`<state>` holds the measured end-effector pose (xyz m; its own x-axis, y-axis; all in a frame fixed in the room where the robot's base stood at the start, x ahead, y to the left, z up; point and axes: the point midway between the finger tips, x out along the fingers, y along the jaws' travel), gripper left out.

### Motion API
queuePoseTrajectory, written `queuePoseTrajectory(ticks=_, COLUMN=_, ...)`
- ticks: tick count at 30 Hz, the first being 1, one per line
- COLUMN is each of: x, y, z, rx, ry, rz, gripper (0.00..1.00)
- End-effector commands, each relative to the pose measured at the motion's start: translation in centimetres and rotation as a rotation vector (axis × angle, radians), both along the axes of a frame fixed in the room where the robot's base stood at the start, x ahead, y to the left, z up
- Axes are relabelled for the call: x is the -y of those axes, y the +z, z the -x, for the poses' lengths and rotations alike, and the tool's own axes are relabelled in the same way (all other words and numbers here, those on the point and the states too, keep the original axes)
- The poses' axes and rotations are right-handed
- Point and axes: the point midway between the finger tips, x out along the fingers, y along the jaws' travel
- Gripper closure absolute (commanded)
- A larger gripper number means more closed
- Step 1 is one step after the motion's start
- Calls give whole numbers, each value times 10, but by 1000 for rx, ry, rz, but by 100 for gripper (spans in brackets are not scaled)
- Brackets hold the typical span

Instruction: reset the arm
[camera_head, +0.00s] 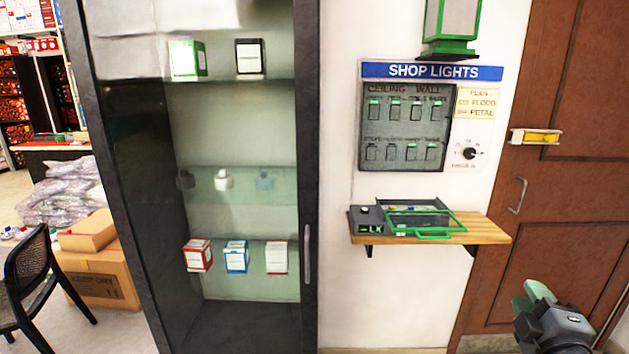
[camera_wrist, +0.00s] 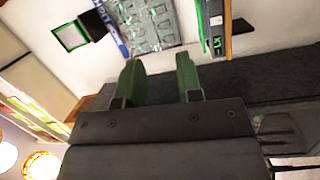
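My gripper (camera_head: 533,292) shows at the lower right of the head view, in front of the brown door and to the right of and below the wooden shelf. It is dark grey with green fingers. In the wrist view, its two green fingers (camera_wrist: 159,76) stand apart with nothing between them. The gripper is open and empty, and touches nothing that I can see. Most of my arm is out of view.
A wooden shelf (camera_head: 486,230) holds a green-framed device (camera_head: 420,235). Above it hangs a switch panel (camera_head: 406,152) under a SHOP LIGHTS sign (camera_head: 433,71). A glass cabinet (camera_head: 307,150) stands left, a brown door (camera_head: 580,80) right. A chair (camera_head: 30,265) and boxes are far left.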

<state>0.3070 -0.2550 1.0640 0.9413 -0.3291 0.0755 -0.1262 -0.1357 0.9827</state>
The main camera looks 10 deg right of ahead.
Motion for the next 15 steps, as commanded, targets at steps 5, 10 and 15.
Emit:
queuePoseTrajectory(ticks=5, x=30, y=-14, z=13, rx=-29, ry=-177, rz=-146, gripper=67)
queuePoseTrajectory(ticks=10, x=56, y=-31, z=32, rx=-44, ry=-394, rz=-350, gripper=67)
queuePoseTrajectory(ticks=15, x=57, y=-54, z=43, rx=-67, ry=-640, rz=-687, gripper=67)
